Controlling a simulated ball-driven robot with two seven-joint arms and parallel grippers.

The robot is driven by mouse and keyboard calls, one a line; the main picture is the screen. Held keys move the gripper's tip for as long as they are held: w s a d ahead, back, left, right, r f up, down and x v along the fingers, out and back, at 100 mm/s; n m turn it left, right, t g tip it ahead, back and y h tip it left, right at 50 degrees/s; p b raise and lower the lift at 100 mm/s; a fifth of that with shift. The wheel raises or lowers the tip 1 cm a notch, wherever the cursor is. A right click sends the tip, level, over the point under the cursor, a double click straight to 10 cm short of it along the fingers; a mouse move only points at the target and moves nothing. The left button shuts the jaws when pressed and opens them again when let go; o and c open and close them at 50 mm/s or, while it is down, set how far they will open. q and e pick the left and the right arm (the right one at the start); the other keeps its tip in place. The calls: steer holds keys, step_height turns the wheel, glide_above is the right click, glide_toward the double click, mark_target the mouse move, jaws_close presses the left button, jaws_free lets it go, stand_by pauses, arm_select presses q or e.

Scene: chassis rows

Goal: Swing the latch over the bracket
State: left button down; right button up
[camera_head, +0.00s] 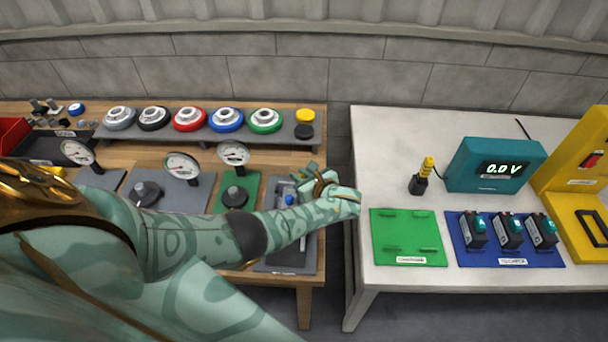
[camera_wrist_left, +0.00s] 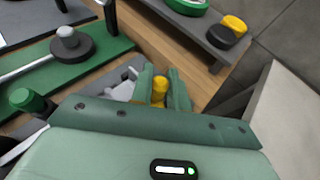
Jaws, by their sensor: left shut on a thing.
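My left gripper (camera_head: 306,180) reaches over the grey plate (camera_head: 272,266) at the right end of the wooden table. In the left wrist view its two green fingers (camera_wrist_left: 161,88) are shut on a yellow knob (camera_wrist_left: 159,86), which looks like the handle of the latch. The rest of the latch is hidden by the fingers and hand. A light grey metal piece (camera_wrist_left: 122,92), perhaps part of the bracket, shows just left of the fingers. I cannot tell how the latch lies against the bracket. My right gripper is not in view.
A blue knob (camera_head: 289,199) stands on the same plate. A green plate with a black knob (camera_head: 235,196) and a gauge (camera_head: 233,154) are to its left. Coloured dials (camera_head: 227,119) line the back. A gap separates the white table (camera_head: 383,160).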

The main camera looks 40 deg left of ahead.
arm_select(q)
steer(key=n+g+b, duration=0.1)
steer(key=s+n+g+b, duration=0.1)
steer(key=g, duration=0.1)
steer(key=n+g+b, duration=0.1)
steer(key=n, duration=0.1)
steer(key=shift+s+d+f+g+y, duration=0.25)
steer(key=shift+f+g+y, duration=0.05)
steer(key=shift+y, duration=0.1)
steer(key=shift+s+d+r+n+g+b, duration=0.1)
steer(key=shift+s+n+g+b, duration=0.05)
steer(key=shift+n+g+b, duration=0.35)
steer(key=shift+s+d+r+n+g+b, duration=0.1)
steer(key=shift+s+n+g+b, duration=0.05)
steer(key=shift+n+g+b, duration=0.3)
steer(key=shift+g, duration=0.25)
steer(key=shift+a, duration=0.1)
steer(key=c, duration=1.3)
jaws_free()
steer(key=shift+r, duration=0.1)
steer(key=shift+c, duration=0.2)
steer(key=b+v, duration=0.3)
steer(key=v, duration=1.3)
steer(key=shift+b, duration=0.35)
